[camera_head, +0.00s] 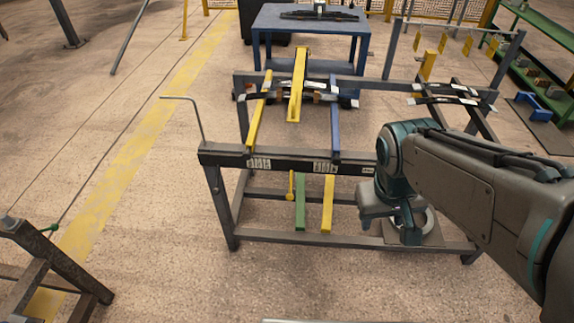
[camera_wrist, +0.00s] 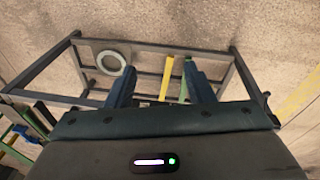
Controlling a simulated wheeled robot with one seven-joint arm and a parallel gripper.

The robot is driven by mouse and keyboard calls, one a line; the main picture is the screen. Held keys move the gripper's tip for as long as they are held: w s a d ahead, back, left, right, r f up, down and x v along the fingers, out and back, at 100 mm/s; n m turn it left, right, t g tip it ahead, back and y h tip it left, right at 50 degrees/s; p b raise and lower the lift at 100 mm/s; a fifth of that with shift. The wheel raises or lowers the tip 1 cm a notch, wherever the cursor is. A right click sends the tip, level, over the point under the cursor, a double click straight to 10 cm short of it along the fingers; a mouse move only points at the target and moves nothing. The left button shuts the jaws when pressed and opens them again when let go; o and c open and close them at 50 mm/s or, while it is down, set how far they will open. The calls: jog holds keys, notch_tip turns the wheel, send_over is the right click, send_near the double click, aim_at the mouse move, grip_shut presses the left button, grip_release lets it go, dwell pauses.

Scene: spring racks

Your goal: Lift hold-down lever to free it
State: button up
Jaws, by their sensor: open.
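A thick yellow bar (camera_head: 298,85) lies over the leaf springs (camera_head: 318,90) on the middle rack and looks like the hold-down lever, though I cannot be sure. A thin yellow bar (camera_head: 259,115) and a blue bar (camera_head: 335,125) run on either side of it. My gripper (camera_head: 388,233) hangs at the rack's front right, to the right of and nearer than these bars. In the wrist view my gripper (camera_wrist: 162,88) has its two dark-blue fingers apart, with nothing held between them. The rack's lower bars show beyond them.
The rack's dark front beam (camera_head: 285,160) stands left of my gripper. A bent rod (camera_head: 180,98) rises at its left end. Below hang a yellow ball-ended rod (camera_head: 291,185), a green bar (camera_head: 300,203) and a yellow bar (camera_head: 327,205). Open floor lies to the left.

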jog(key=w+d+f+n+g+h+b, duration=0.1)
jog(key=w+f+n+h+b, duration=0.15)
jog(key=f, duration=0.35)
jog(key=w+f+n+g+h+b, duration=0.1)
jog(key=w+f+n+h+b, duration=0.1)
jog(key=f+n+h+b, duration=0.3)
jog(key=n+t+y+b, duration=0.3)
jog(key=n+t+b, duration=0.7)
jog(key=n+t, duration=1.1)
send_near(289, 197)
jog(key=w+d+g, duration=0.1)
jog(key=w, duration=0.2)
jog(key=w+r+n+g+b, duration=0.1)
jog(key=w, duration=0.2)
jog(key=w+d+n+g+b, duration=0.1)
jog(key=w, duration=0.2)
jog(key=shift+w+d+r+n, duration=0.25)
jog(key=shift+w+d+r, duration=0.15)
grip_shut()
